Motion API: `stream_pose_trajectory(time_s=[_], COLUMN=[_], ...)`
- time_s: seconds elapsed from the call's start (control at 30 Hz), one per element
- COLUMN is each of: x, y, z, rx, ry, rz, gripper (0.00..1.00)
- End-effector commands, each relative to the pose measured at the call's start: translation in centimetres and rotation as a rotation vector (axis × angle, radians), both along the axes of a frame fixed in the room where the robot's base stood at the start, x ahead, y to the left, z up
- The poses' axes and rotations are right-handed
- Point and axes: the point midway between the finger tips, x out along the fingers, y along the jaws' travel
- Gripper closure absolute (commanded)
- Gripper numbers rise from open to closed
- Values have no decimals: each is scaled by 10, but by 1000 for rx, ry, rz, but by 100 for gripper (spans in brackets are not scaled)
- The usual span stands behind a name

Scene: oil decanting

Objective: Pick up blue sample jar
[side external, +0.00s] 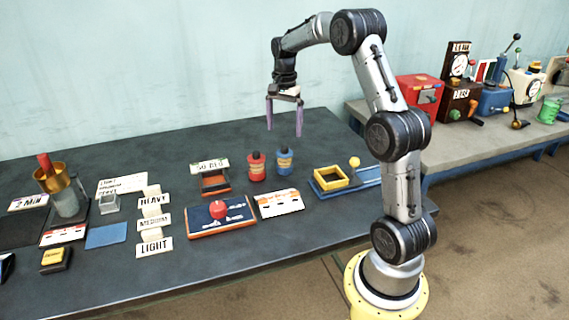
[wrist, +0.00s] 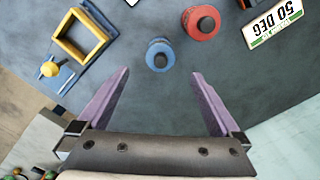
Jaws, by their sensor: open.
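The blue sample jar (side external: 284,161) stands upright on the dark table, just right of a similar red jar (side external: 257,167). It has a dark cap and a pale label. My gripper (side external: 284,130) is open and empty, high above the table near the jars. In the wrist view the blue jar (wrist: 160,54) shows from above, beyond the fingertips and roughly between their lines. My gripper's purple fingers (wrist: 159,75) are spread wide and apart from it. The red jar (wrist: 201,22) lies up and to the right in that view.
A yellow square frame (side external: 331,179) on a blue base stands right of the jars. A "50 DEG" sign (side external: 210,166) with an orange tray stands to the left. A board with a red knob (side external: 219,210) and a white card (side external: 280,203) lie in front.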

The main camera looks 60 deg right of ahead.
Motion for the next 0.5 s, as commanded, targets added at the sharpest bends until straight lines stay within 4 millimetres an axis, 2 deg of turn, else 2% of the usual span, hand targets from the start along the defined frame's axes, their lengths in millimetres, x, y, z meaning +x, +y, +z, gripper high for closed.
stream_pose_trajectory(time_s=[0.03, 0.2, 0.33, 0.5], x=[-1, -1, 0, 0], y=[1, 2, 1, 1], z=[-12, -44, -60, -70], rx=[5, 4, 3, 2], ry=[6, 5, 3, 3], rz=[1, 2, 3, 3], gripper=[0, 0, 0, 0])
